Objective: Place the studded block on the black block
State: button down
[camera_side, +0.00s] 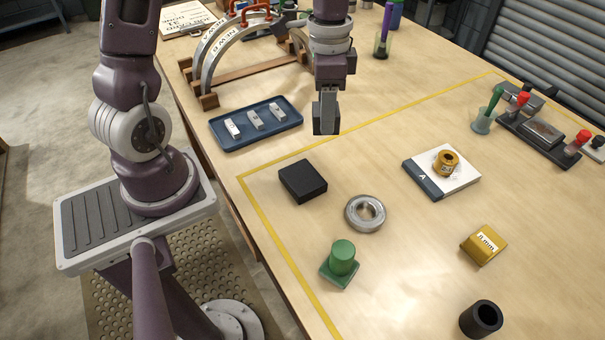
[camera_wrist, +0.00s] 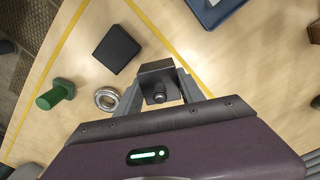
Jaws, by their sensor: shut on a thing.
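The studded block (camera_wrist: 155,72) is dark grey with a short round stud on it. In the wrist view it sits between the two fingers of my gripper (camera_wrist: 162,92), which is shut on it. In the side view my gripper (camera_side: 327,98) holds it above the table, with the dark held block (camera_side: 326,122) hard to tell from the fingers. The black block (camera_side: 302,182) is a flat, square block lying on the table inside the yellow line. It also shows in the wrist view (camera_wrist: 116,49), to the upper left of the held block and apart from it. Its top is bare.
A metal ring (camera_side: 366,213) and a green piece with a cylinder (camera_side: 342,262) lie near the black block. A blue tray (camera_side: 290,123) with white pieces is behind it. A white card (camera_side: 463,182) bears a brass part. A gold block (camera_side: 483,244) and black tube (camera_side: 481,319) stand right.

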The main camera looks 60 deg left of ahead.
aim_at(303, 177)
jog(key=shift+w+f+n, duration=0.45)
jog(key=shift+f+n, duration=0.25)
jog(key=shift+f, duration=0.45)
jog(key=shift+d+f, duration=0.15)
jog(key=shift+f, duration=0.1)
jog(key=m, duration=0.1)
jog(key=s+d+m, duration=0.1)
jog(key=m, duration=0.1)
jog(key=shift+d, duration=0.1)
jog(key=m, duration=0.1)
jog(key=s+d+m, duration=0.1)
jog(key=m, duration=0.2)
jog(key=shift+s+d+r, duration=0.2)
jog(key=shift+s+r, duration=0.05)
jog(key=shift+r, duration=0.1)
jog(key=s+m, duration=0.1)
jog(key=m, duration=0.2)
jog(key=s+d+r+m, duration=0.1)
jog(key=m, duration=0.2)
jog(key=s+d+r+m, duration=0.1)
jog(key=m, duration=0.2)
jog(key=shift+r+m, duration=0.2)
jog(key=shift+m, duration=0.2)
jog(key=s+r+m, duration=0.4)
jog(key=m, duration=1.1)
jog(key=f, duration=0.9)
jog(key=shift+w+f, duration=0.1)
jog(key=shift+w, duration=0.2)
